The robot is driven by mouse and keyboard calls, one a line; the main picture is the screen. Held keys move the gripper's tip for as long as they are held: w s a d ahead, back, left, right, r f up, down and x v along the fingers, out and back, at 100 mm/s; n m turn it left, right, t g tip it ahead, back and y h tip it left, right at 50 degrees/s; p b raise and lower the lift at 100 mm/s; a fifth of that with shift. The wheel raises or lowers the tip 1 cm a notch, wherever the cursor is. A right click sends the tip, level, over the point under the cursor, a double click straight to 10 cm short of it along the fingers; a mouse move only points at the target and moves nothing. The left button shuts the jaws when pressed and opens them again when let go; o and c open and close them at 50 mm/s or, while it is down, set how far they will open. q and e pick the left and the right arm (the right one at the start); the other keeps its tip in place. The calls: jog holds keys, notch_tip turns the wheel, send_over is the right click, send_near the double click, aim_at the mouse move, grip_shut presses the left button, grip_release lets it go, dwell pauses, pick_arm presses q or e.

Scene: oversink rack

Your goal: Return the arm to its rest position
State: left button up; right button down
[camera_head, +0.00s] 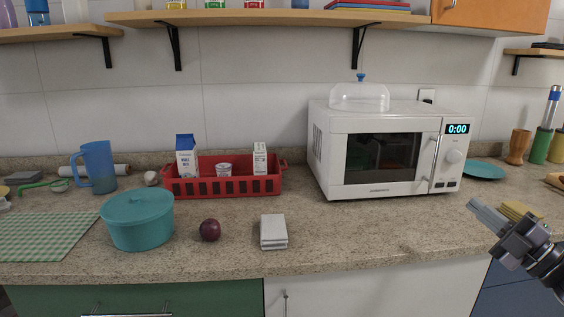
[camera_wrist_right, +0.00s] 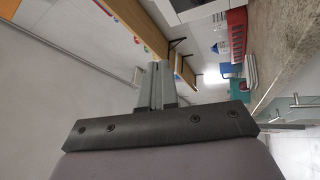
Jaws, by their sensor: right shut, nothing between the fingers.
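My right gripper (camera_head: 488,217) is at the lower right of the head view, above the right part of the counter, in front of and to the right of the microwave. Its fingers are shut with nothing between them. In the right wrist view its closed fingers (camera_wrist_right: 155,88) point toward the wall and shelves. My left gripper is in neither view.
The counter (camera_head: 350,235) holds a white microwave (camera_head: 385,155), a red crate (camera_head: 222,187) with cartons, a teal pot (camera_head: 138,220), a plum-coloured fruit (camera_head: 210,230), a grey stack (camera_head: 273,231) and a blue pitcher (camera_head: 98,167). The counter front between stack and gripper is clear.

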jog(key=w+d+f+m+g+h, duration=0.1)
jog(key=d+f+m+h, duration=0.3)
jog(key=d+m+h, duration=0.35)
jog(key=w+d+f+m+g+h, duration=0.1)
jog(key=d+f+m+g+h, duration=0.1)
jog(key=d+f+m+h, duration=0.4)
jog(key=s+a+f+m+g, duration=0.1)
jog(key=s+a+f, duration=0.2)
jog(key=a+f, duration=0.35)
jog(key=s+a+f+m+g, duration=0.1)
jog(key=s+a+f+g, duration=0.1)
jog(key=a+f, duration=0.5)
jog(key=s+a+f+g+y, duration=0.1)
jog(key=s+a+f+y, duration=0.3)
jog(key=s+a+f, duration=0.7)
jog(key=s+a+f+m+g+y, duration=0.2)
jog(key=s+a+m, duration=0.1)
jog(key=s+a, duration=0.9)
jog(key=shift+h, duration=0.35)
jog(key=r+p, duration=0.2)
jog(key=p, duration=0.1)
jog(key=w+r+p, duration=0.1)
jog(key=r+p, duration=0.2)
jog(key=p, duration=0.1)
jog(key=shift+w+r, duration=0.1)
jog(key=shift+r, duration=0.25)
